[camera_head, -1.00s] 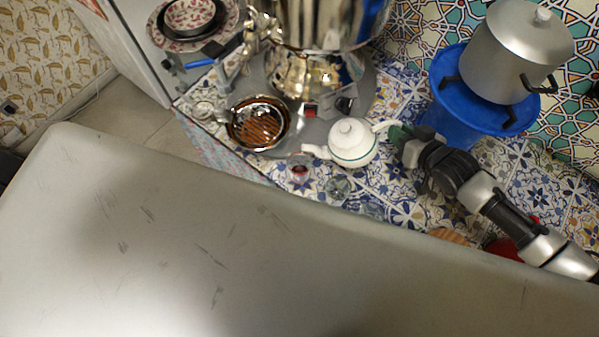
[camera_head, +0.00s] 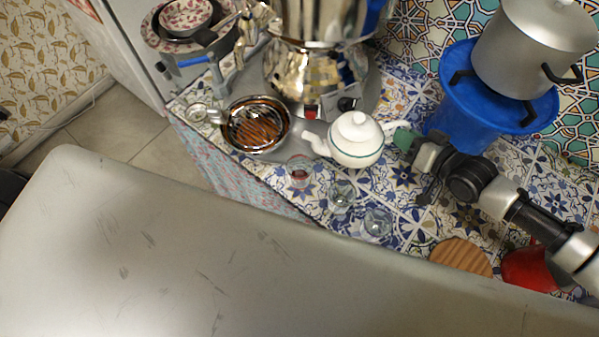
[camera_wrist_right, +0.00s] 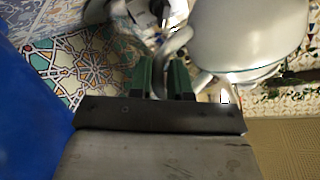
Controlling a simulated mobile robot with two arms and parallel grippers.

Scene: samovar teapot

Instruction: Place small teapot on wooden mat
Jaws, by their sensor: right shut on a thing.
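The small white teapot (camera_head: 356,141) with a green line hangs or stands at the front of the samovar (camera_head: 318,65), its spout to the left. It also shows in the right wrist view (camera_wrist_right: 250,35). My right gripper (camera_head: 400,136) is shut on the teapot's handle; its green fingers (camera_wrist_right: 163,80) close around the handle in the wrist view. I cannot tell whether the pot touches the surface below. The round wooden mat (camera_head: 461,257) lies on the tiled counter at lower right, partly hidden by my own grey body. My left gripper is not in view.
Glass cups (camera_head: 342,196) stand on the counter between teapot and mat. A red item (camera_head: 530,268) lies right of the mat. A blue stand (camera_head: 468,118) bears a large grey pot (camera_head: 530,50). A brown strainer bowl (camera_head: 255,124) is left of the teapot.

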